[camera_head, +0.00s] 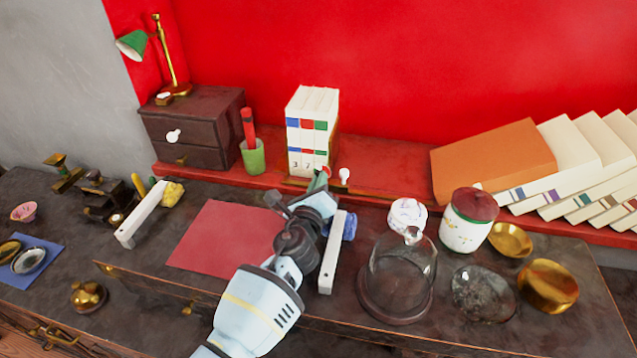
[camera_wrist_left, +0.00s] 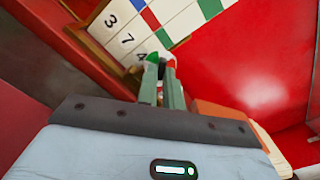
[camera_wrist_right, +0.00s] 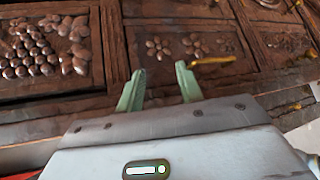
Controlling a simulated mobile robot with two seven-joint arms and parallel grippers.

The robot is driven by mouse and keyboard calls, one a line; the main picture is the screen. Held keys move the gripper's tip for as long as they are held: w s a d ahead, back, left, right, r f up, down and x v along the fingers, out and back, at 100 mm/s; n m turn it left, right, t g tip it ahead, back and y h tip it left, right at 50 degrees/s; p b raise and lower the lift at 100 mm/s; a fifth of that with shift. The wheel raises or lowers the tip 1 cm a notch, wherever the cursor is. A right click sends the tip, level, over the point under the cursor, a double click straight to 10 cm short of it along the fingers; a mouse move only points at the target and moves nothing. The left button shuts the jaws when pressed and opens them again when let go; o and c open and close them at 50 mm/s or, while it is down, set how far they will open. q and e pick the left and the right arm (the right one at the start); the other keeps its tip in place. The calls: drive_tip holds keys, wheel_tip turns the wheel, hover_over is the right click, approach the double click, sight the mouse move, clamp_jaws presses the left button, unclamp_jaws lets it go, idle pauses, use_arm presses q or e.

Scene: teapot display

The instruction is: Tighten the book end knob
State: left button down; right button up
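The book end (camera_head: 335,150) is a brass-coloured holder around several white books (camera_head: 312,125) on the red shelf. It also shows at the top of the left wrist view (camera_wrist_left: 92,45). My left gripper (camera_head: 321,180) is at the lower front right of the book end. Its green fingers (camera_wrist_left: 162,70) are close together, with a narrow gap. Small white, red and green patches show at the tips. I cannot tell whether a knob is between them. A small white knob-like piece (camera_head: 344,176) stands just right of the fingertips, apart from them. My right gripper (camera_wrist_right: 160,82) is open and empty before carved dark wood.
A green cup (camera_head: 253,158) and a dark drawer box (camera_head: 193,122) stand left of the books. Leaning books (camera_head: 495,160), a lidded jar (camera_head: 467,220) and a glass dome (camera_head: 402,272) are at right. A white bar (camera_head: 332,255) lies beside my left arm.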

drive_tip(key=shift+s+f, duration=0.1)
use_arm(q)
drive_tip(key=shift+m, duration=0.3)
drive_tip(key=shift+r+m+p, duration=0.1)
drive_tip(key=shift+m+p, duration=0.35)
drive_tip(key=shift+m, duration=0.75)
drive_tip(key=m, duration=0.2)
drive_tip(key=shift+a+m+p, duration=0.1)
drive_tip(key=shift+m+p, duration=0.2)
drive_tip(key=shift+p, duration=0.1)
drive_tip(key=shift+m, duration=0.6)
use_arm(e)
drive_tip(key=w+r, duration=0.1)
drive_tip(key=r, duration=0.1)
drive_tip(key=shift+w+d+r+t, duration=0.1)
drive_tip(key=shift+w+r+t, duration=0.2)
drive_tip(key=shift+w+r, duration=0.1)
use_arm(q)
drive_tip(key=shift+f, duration=0.2)
drive_tip(key=c, duration=1.5)
unclamp_jaws()
drive_tip(key=shift+c, duration=0.2)
drive_tip(key=shift+s+r, duration=0.1)
use_arm(e)
drive_tip(key=shift+w+r, duration=0.1)
